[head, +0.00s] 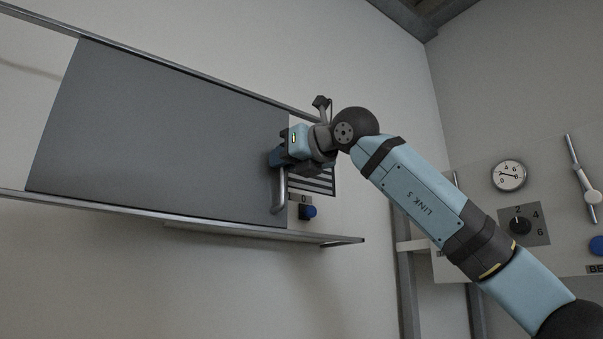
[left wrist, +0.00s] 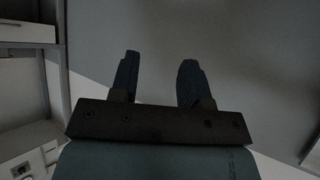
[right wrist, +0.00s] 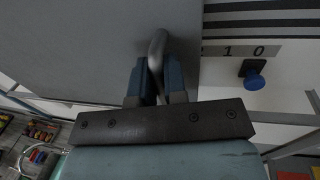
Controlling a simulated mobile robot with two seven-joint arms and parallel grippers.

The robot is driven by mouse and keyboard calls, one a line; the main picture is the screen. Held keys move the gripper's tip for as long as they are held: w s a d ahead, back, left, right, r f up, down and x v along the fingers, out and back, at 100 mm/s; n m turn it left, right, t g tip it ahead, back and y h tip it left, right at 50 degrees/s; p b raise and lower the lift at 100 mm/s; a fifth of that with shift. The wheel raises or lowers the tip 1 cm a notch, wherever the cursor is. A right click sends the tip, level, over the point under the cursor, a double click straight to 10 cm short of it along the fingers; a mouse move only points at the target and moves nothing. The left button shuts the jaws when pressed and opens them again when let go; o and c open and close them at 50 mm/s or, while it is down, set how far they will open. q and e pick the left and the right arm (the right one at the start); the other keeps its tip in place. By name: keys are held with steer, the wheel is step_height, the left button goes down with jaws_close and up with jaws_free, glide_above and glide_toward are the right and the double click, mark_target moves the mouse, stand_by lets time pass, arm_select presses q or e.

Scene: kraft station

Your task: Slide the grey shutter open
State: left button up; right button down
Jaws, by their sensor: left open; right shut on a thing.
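The grey shutter (head: 150,130) is a large flat panel between an upper and a lower rail in the head view. Its metal handle (head: 280,192) stands near its right edge. My right gripper (head: 277,158) is shut on the handle; the right wrist view shows the handle (right wrist: 156,50) between the two blue fingers (right wrist: 158,78). In that view the shutter (right wrist: 90,40) fills the upper left. My left gripper (left wrist: 160,75) is open and empty in the left wrist view, and it is not in the head view.
Right of the shutter's edge are a striped panel (head: 318,182), a number strip (right wrist: 240,50) and a blue knob (head: 309,212). The lower rail (head: 300,235) runs on past the shutter to the right. A panel with a gauge (head: 508,175) and a dial (head: 520,225) stands at the right.

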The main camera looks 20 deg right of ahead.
mark_target(187, 142)
steer(key=s+a+b, duration=0.1)
steer(key=s+a, duration=0.1)
steer(key=a, duration=0.3)
steer(key=s+a+b, duration=0.1)
steer(key=s+a, duration=0.1)
steer(key=a, duration=0.3)
steer(key=s+a+b, duration=0.1)
steer(key=s+a, duration=0.1)
steer(key=a, duration=0.3)
steer(key=shift+a+r, duration=0.1)
steer(key=shift+a, duration=0.3)
arm_select(q)
step_height(187, 142, down, 3)
steer(key=shift+w+d+f+n, duration=0.1)
steer(key=shift+w+d+n, duration=0.05)
steer(key=shift+n, duration=0.15)
arm_select(e)
steer(key=shift+w, duration=0.1)
steer(key=c, duration=1.2)
jaws_free()
